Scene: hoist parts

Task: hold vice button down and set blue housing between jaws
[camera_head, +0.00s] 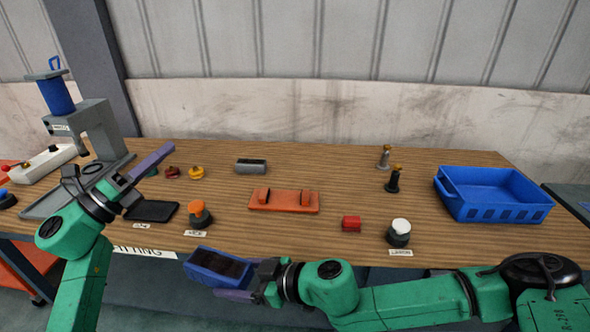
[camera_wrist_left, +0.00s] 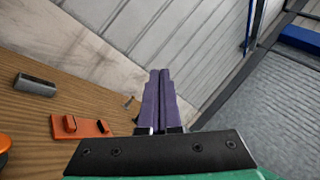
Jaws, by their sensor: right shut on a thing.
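The orange vice (camera_head: 284,208) lies mid-table with two upright jaws and a gap between them; it also shows in the left wrist view (camera_wrist_left: 88,129). The vice button (camera_head: 197,208) is an orange cap on a dark base near the front edge; its cap is partly cut off in the left wrist view (camera_wrist_left: 4,143). My right gripper (camera_head: 236,292) is shut on the blue housing (camera_head: 205,272), an open box held in front of the table edge. My left gripper (camera_head: 152,161) is shut and empty, its purple fingers together, raised left of the button and apart from it.
A blue crate (camera_head: 495,208) sits at right, a grey press (camera_head: 97,130) at left. A dark pad (camera_head: 152,211) lies left of the vice button.

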